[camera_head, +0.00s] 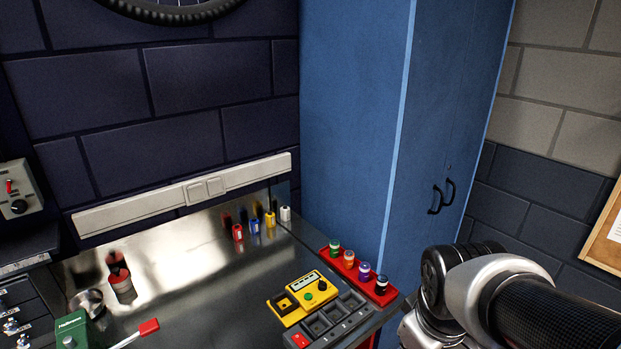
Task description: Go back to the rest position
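Only part of my arm shows, at the lower right of the head view, in front of the blue cabinet and right of the bench. My gripper is out of the picture, so its opening and anything in it are hidden. The steel bench (200,300) fills the lower left and middle.
A red rack (325,254) with several coloured-cap bottles, a yellow device (290,313) and a dark tray (352,298) sit at the bench's right end. Small bottles stand at the back; a red-handled tool (148,327) lies in front. The blue cabinet (350,110) stands behind.

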